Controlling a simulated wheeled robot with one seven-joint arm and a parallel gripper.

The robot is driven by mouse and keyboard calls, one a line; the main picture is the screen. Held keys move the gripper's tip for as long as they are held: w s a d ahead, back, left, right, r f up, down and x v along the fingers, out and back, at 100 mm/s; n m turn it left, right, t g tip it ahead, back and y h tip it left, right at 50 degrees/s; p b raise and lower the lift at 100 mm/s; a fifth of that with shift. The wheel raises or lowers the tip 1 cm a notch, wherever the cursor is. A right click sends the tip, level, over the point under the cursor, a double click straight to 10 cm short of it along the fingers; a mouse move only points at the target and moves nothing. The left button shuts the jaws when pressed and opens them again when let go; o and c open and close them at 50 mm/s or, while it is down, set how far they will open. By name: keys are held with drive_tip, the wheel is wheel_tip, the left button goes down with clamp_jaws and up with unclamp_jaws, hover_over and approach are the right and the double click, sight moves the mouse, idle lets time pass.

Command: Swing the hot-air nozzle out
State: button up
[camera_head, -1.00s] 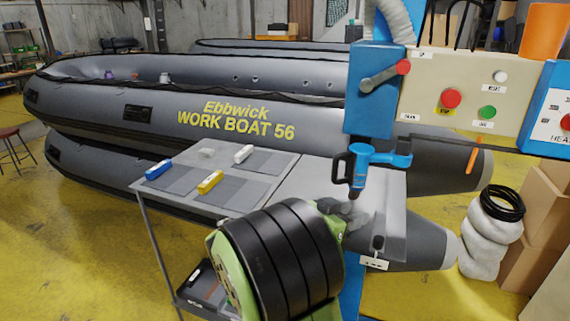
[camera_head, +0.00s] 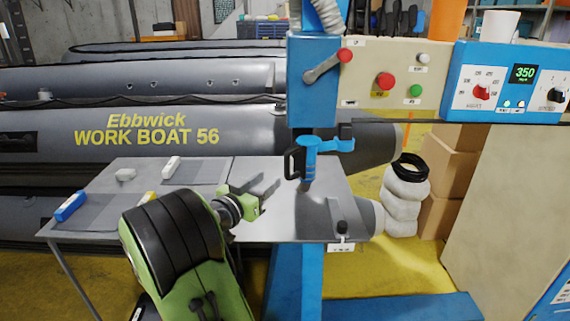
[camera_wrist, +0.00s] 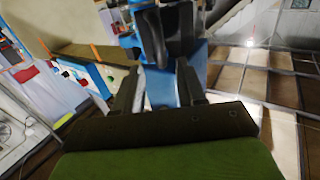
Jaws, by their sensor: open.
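The hot-air nozzle (camera_head: 311,160) is a blue tool with a black loop handle (camera_head: 291,164) on its left and a dark tip pointing down over the grey table. It hangs below the blue machine head (camera_head: 314,95). My gripper (camera_head: 257,187) is open and empty, to the left of the nozzle and slightly lower, apart from the handle in the head view. In the wrist view, my two dark fingers (camera_wrist: 157,88) are spread. A dark curved part, probably the handle, shows beyond them, with blue behind it. I cannot tell its exact distance.
The control panel (camera_head: 392,75) has a red-knobbed lever (camera_head: 327,64) on its left and a blue heater box (camera_head: 505,82) at right. The table (camera_head: 255,226) carries blue, white and yellow blocks at left. Grey boats lie behind. White rolls (camera_head: 403,200) and cartons (camera_head: 446,180) stand right.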

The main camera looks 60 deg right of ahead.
sight(285, 167)
drive_tip(key=d, duration=0.3)
drive_tip(key=s+d, duration=0.1)
drive_tip(key=d, duration=0.2)
drive_tip(key=d+p, duration=0.1)
drive_tip(key=d, duration=0.3)
drive_tip(key=shift+s, duration=0.2)
drive_tip(key=shift+a, duration=0.1)
clamp_jaws()
